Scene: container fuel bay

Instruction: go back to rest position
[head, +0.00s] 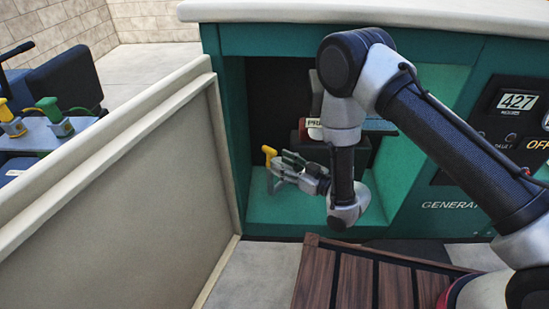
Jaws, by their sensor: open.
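My arm reaches from the right into the open bay of the green generator cabinet (400,195). My gripper (274,168) is inside the bay near its left side, pointing left, with its fingers apart. A yellow-topped handle (268,151) stands at the fingertips. I cannot tell whether the fingers touch it.
A beige door panel (120,200) stands open on the left, close to the bay. Beyond it, a blue cart (60,135) carries a yellow and a green nozzle-like part. A brown slatted platform (360,280) lies below.

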